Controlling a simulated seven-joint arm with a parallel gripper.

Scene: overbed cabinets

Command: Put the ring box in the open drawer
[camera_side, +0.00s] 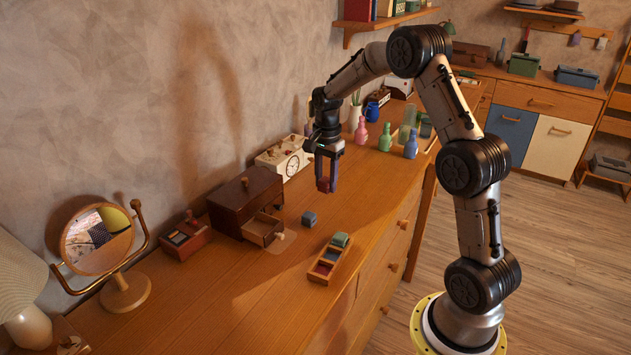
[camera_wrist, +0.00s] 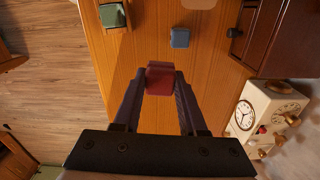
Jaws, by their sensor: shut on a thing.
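A small red box (camera_wrist: 160,72), likely the ring box, is between my gripper's fingertips (camera_wrist: 160,85) in the wrist view. My gripper (camera_side: 326,180) is shut on it, and it shows as a dark red block (camera_side: 323,185) in the side view, held above the dresser top. The open drawer (camera_side: 264,229) sticks out of a dark brown chest (camera_side: 240,199), to the left of and below my gripper in the side view. The inside of the drawer is only partly visible.
A blue-grey box (camera_side: 309,219) stands on the dresser between drawer and gripper. A divided tray (camera_side: 322,271) with a green box (camera_side: 340,240) lies near the front edge. A white clock (camera_side: 284,157) stands by the wall; several coloured bottles (camera_side: 361,131) stand behind my gripper.

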